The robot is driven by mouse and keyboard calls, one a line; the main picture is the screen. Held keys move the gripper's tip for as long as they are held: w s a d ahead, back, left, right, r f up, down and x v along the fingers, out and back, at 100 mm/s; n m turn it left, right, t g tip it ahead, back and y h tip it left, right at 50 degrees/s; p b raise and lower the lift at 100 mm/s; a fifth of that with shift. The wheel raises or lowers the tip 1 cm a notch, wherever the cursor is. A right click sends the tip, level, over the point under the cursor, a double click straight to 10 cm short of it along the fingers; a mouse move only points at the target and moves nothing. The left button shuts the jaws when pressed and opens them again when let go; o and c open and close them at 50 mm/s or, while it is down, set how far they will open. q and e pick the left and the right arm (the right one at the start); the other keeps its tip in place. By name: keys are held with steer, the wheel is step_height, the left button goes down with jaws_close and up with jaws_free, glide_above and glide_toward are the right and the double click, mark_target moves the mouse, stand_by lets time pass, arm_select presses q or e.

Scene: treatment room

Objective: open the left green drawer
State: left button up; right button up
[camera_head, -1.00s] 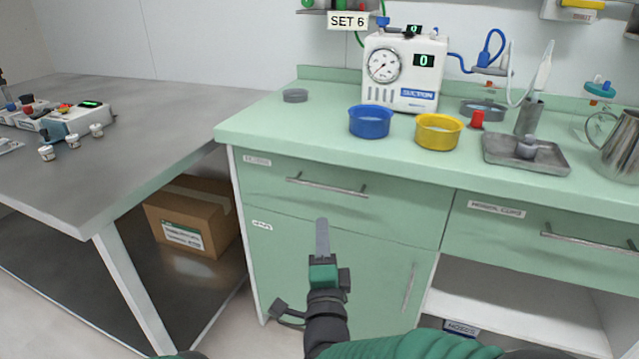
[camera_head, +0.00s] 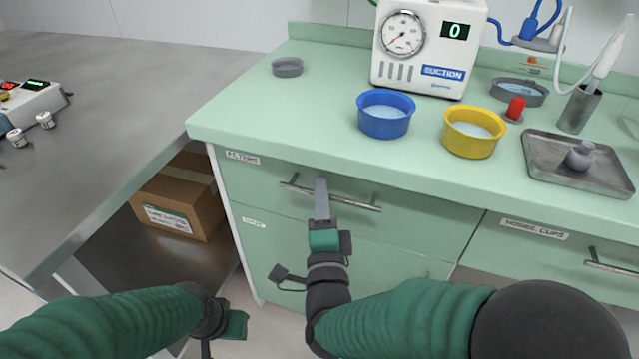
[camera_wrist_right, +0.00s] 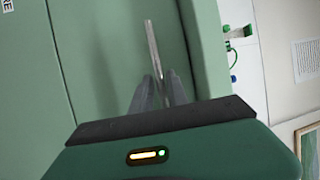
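The left green drawer (camera_head: 420,215) is shut under the counter, with a metal bar handle (camera_head: 355,202). My right gripper (camera_head: 321,186) is at the middle of this handle in the head view. In the right wrist view, its two grey fingers (camera_wrist_right: 160,88) stand apart, with the handle (camera_wrist_right: 152,45) running between their tips; I cannot tell whether they touch it. My left gripper (camera_head: 232,325) is low, in front of the cabinet's left edge and away from the drawer; its fingers are not clear.
The green counter (camera_head: 290,130) holds a suction unit (camera_head: 430,50), a blue bowl (camera_head: 385,115), a yellow bowl (camera_head: 472,132) and a metal tray (camera_head: 535,165). A grey table (camera_head: 120,110) stands left, with a cardboard box (camera_head: 185,200) on its lower shelf. A second drawer (camera_head: 540,265) is at right.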

steer(key=shift+d, duration=0.1)
steer(key=c, duration=0.4)
jaws_close()
steer(key=shift+s+f, duration=0.15)
stand_by(0.7)
